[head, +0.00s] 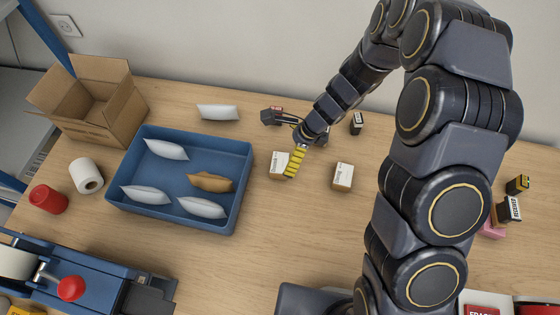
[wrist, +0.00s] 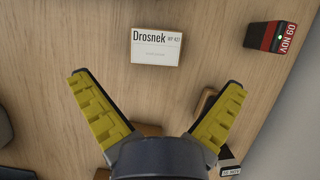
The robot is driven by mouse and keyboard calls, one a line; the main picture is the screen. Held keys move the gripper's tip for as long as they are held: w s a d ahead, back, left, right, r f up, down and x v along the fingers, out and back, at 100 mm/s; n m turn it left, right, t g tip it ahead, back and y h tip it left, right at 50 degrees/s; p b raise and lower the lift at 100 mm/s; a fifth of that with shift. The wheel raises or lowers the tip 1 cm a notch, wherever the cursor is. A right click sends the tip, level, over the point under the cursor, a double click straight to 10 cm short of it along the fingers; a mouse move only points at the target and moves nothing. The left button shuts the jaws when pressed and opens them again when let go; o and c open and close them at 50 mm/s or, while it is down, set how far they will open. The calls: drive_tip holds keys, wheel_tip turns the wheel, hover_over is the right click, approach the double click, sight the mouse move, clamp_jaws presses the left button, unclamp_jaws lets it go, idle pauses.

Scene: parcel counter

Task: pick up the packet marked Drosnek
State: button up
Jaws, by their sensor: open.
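The packet marked Drosnek (wrist: 156,46) is a small box with a white label and brown sides. In the wrist view it lies ahead of the fingertips, between their lines and apart from both. In the head view I take it to be the small box (head: 276,166) left of the gripper, its right part covered by a finger; its print is too small to read there. My gripper (wrist: 158,82) is open and empty, with yellow finger pads. In the head view my gripper (head: 292,165) points down over the counter.
A similar box (head: 343,177) stands to the right. A blue tray (head: 238,190) with several packets is at left. A white packet (head: 218,112), a cardboard box (head: 75,118) and a black-and-red date block (wrist: 270,37) are nearby. Bare counter lies in front.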

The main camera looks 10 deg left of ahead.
sight(280, 163)
drive_tip(key=x, duration=0.6)
drive_tip(key=shift+s+f, duration=0.3)
drive_tip(key=shift+f, duration=0.05)
drive_tip(key=c, duration=1.1)
